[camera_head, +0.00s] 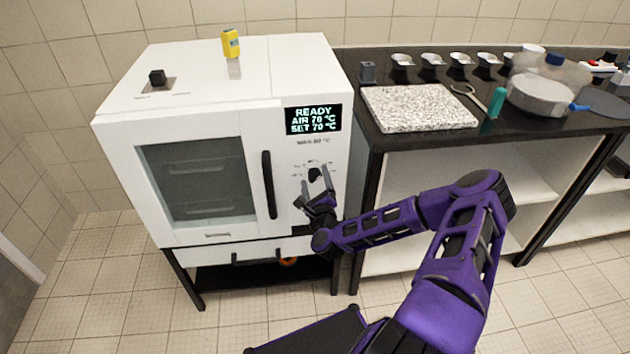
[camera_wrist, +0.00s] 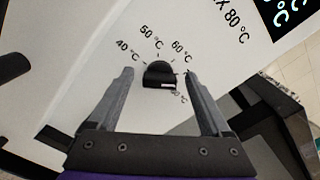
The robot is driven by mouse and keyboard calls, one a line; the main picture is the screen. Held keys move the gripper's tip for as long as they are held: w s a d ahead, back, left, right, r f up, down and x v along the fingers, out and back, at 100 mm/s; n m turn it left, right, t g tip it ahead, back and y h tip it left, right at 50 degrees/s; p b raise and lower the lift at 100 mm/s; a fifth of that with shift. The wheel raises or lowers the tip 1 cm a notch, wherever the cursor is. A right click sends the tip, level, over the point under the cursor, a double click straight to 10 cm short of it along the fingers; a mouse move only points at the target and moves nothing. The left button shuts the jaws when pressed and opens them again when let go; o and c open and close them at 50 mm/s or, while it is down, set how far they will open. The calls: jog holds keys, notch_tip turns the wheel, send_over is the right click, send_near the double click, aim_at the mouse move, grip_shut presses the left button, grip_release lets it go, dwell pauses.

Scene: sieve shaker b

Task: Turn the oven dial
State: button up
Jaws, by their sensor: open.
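The white oven (camera_head: 150,132) stands at the left with its glass door closed. Its display (camera_head: 313,119) reads READY, AIR 70 °C, SET 70 °C. The black dial (camera_head: 314,174) is on the front panel below the display. In the wrist view the dial (camera_wrist: 159,74) sits under printed marks 40, 50 and 60 °C, with a further mark partly hidden at the right. A white line shows on its lower edge. My gripper (camera_head: 317,189) is open in front of the dial. In the wrist view its fingers (camera_wrist: 159,75) are on either side of the dial, with gaps visible.
A vertical black door handle (camera_head: 269,185) is left of the dial. A drawer handle (camera_head: 268,257) is below. A black-topped bench (camera_head: 490,138) stands at the right with a speckled slab (camera_head: 417,107) and a pan. A yellow object (camera_head: 230,43) stands on the oven.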

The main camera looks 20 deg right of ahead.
grip_shut()
dwell(0.3)
jog(key=shift+n, duration=0.3)
jog(key=n+b, duration=0.1)
jog(key=n, duration=0.3)
jog(key=shift+a+f+b, duration=0.1)
jog(key=shift+b, duration=0.2)
jog(key=n+b, duration=0.1)
jog(key=n, duration=0.4)
dwell(0.4)
